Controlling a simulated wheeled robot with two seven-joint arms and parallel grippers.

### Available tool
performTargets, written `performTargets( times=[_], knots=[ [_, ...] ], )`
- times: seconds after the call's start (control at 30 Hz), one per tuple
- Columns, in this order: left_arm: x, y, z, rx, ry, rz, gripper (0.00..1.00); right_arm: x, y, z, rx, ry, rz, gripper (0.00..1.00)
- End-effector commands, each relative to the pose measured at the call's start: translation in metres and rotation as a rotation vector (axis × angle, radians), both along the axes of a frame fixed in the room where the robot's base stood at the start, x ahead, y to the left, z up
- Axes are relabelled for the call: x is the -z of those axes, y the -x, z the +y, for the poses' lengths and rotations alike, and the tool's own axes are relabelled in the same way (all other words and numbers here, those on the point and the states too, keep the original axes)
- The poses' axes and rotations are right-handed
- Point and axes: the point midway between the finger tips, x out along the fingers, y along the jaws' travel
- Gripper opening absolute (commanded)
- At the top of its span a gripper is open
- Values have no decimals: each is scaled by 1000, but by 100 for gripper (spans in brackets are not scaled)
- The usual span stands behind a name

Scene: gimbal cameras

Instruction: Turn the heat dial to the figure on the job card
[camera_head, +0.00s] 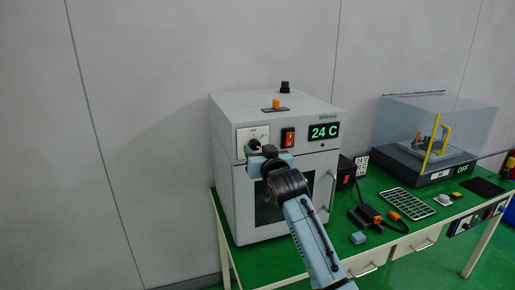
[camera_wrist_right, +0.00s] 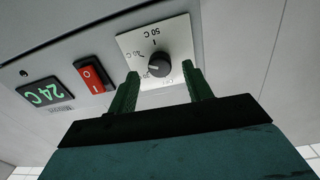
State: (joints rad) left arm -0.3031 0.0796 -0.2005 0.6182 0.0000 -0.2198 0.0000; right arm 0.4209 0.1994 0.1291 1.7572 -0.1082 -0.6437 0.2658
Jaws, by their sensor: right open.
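The heat dial is a dark round knob (camera_wrist_right: 159,65) on a white plate (camera_wrist_right: 180,38) marked OFF and with temperatures; 50 C reads upside down in the right wrist view. In the head view the white plate (camera_head: 243,135) is on the grey oven's (camera_head: 232,180) front, and my gripper partly covers the dial area. My right gripper (camera_wrist_right: 162,84) is open, its two green fingers on either side of the knob's lower side, apparently not touching it. A small white card with dark marks (camera_head: 361,163) stands beside the oven; I cannot read it. My left gripper is not in view.
Beside the dial are a red rocker switch (camera_head: 287,138) and a green display (camera_head: 324,132) reading 24 C. An orange-handled item (camera_head: 276,104) and a black knob (camera_head: 285,87) are on top. A clear-covered machine (camera_head: 430,130), a rack (camera_head: 407,203) and tools occupy the green bench's right.

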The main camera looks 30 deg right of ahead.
Motion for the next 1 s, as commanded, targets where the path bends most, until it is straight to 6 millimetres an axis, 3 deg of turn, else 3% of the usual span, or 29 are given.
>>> performTargets(
  times=[0.2,0.57,0.9,1.0],
  knots=[
    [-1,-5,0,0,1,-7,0,0,-16,-4,0,1,0,50],
    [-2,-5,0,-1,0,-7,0,0,-19,-5,0,1,1,49],
    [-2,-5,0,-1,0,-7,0,0,-18,-5,0,1,1,6],
    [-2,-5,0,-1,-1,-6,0,0,-18,-5,0,3,2,6]
  ],
)
